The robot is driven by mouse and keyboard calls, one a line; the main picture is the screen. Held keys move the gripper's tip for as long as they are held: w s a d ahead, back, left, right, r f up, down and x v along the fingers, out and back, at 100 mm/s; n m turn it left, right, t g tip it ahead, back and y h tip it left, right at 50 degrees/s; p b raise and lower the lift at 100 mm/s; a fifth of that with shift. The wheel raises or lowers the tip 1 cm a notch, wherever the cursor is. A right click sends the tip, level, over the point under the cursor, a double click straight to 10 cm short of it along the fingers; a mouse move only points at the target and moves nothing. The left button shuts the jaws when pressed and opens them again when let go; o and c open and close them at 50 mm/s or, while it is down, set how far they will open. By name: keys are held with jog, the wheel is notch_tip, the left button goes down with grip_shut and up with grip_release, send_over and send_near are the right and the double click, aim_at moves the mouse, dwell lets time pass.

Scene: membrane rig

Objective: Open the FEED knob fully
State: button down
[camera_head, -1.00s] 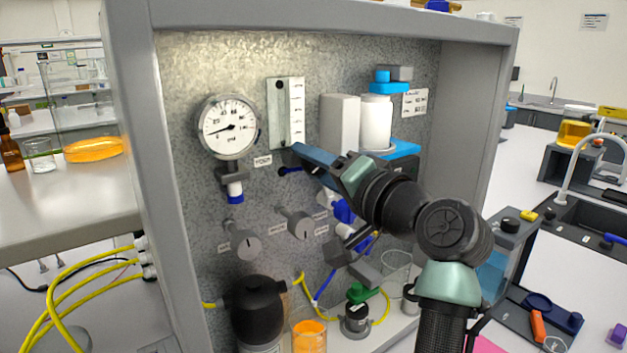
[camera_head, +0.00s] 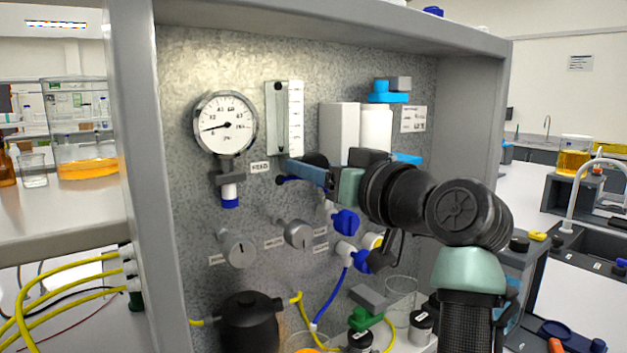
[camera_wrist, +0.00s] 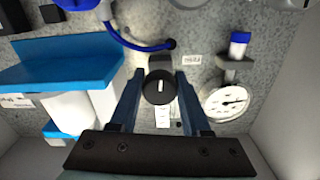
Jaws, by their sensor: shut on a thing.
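The FEED knob (camera_wrist: 157,88) is round and black with a white pointer line, which runs roughly up and down in the wrist view. My gripper (camera_wrist: 158,92) has one blue finger on each side of the knob and is shut on it. In the head view, the knob (camera_head: 316,159) shows only in part above my gripper (camera_head: 300,172), whose fingers hide the rest. The FEED label (camera_head: 260,167) is on the panel to the left of the fingers. The flowmeter (camera_head: 284,118) stands just above.
A pressure gauge (camera_head: 226,123) is to the left. Two grey knobs (camera_head: 238,248) (camera_head: 298,234) sit lower on the panel. Blue valves (camera_head: 345,222) and tubing lie below my gripper. White cartridges (camera_head: 375,135) on a blue bracket (camera_wrist: 60,60) are close beside it.

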jog(key=shift+n+b, duration=0.3)
jog(key=shift+n, duration=0.4)
jog(key=shift+c, duration=2.1)
grip_release()
jog(key=shift+d, duration=0.1)
jog(key=b+v, duration=0.2)
jog(key=v, duration=1.1)
